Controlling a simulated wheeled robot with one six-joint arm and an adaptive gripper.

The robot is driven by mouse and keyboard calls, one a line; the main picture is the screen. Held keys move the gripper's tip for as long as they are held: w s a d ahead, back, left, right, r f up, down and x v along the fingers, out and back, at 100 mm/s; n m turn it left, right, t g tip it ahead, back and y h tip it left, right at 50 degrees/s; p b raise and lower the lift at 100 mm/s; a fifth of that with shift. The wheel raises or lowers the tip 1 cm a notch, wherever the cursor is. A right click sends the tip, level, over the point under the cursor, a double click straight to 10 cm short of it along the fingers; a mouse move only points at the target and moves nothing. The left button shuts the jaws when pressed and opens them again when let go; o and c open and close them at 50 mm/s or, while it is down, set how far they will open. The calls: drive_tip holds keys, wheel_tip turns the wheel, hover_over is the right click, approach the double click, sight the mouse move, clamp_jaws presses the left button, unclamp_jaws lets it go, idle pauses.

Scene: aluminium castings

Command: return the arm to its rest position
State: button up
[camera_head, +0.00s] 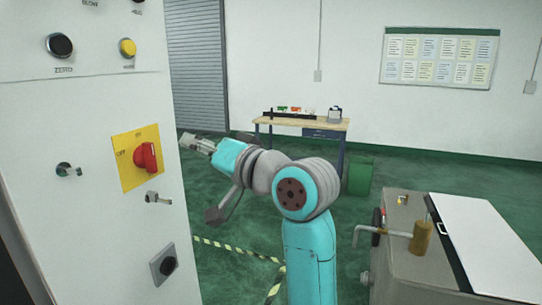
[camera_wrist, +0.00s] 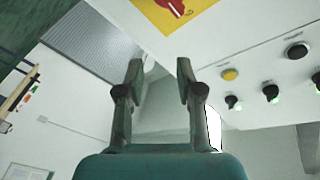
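My gripper (camera_head: 188,139) is at the end of my teal and grey arm, at the left of the head view, near the right edge of a white control cabinet. In the wrist view my gripper (camera_wrist: 158,78) has its two fingers apart with nothing between them. The cabinet carries a red rotary switch (camera_head: 145,157) on a yellow plate (camera_head: 127,171). The red switch also shows at the top of the wrist view (camera_wrist: 176,6), beyond the fingertips. I see no contact between my gripper and the cabinet.
The control cabinet (camera_head: 85,205) stands close on the left. A grey machine (camera_head: 400,265) with a white top stands at the lower right. A workbench (camera_head: 305,123) and a green bin (camera_head: 361,176) are farther back. Striped floor tape (camera_head: 236,248) crosses the green floor.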

drive_tip(key=s+d+f+m+t+h, duration=0.15)
drive_tip(key=d+f, duration=0.25)
drive_tip(key=f, duration=0.6)
drive_tip(key=d+f+m+t+h, duration=0.15)
drive_tip(key=d+f, duration=0.25)
drive_tip(key=f, duration=0.7)
drive_tip(key=s+d+f+m+t+h, duration=0.1)
drive_tip(key=d+f+h, duration=0.3)
drive_tip(key=f, duration=0.6)
drive_tip(key=s+d+f+m+h, duration=0.1)
drive_tip(key=s+d+f, duration=0.6)
drive_tip(key=f, duration=0.3)
drive_tip(key=s+d+f+h, duration=0.2)
drive_tip(key=s+d+f, duration=0.3)
drive_tip(key=s, duration=0.5)
drive_tip(key=s+d+f+h, duration=0.3)
drive_tip(key=s+d+f, duration=0.15)
drive_tip(key=s, duration=0.55)
drive_tip(key=s+d+r+n+h, duration=0.1)
drive_tip(key=s, duration=0.8)
drive_tip(key=s+d+r+n, duration=0.1)
drive_tip(key=s+d+r, duration=0.1)
drive_tip(key=s, duration=0.8)
drive_tip(key=shift+s+n+h, duration=0.15)
drive_tip(key=shift+n+h, duration=0.15)
drive_tip(key=shift+h, duration=0.1)
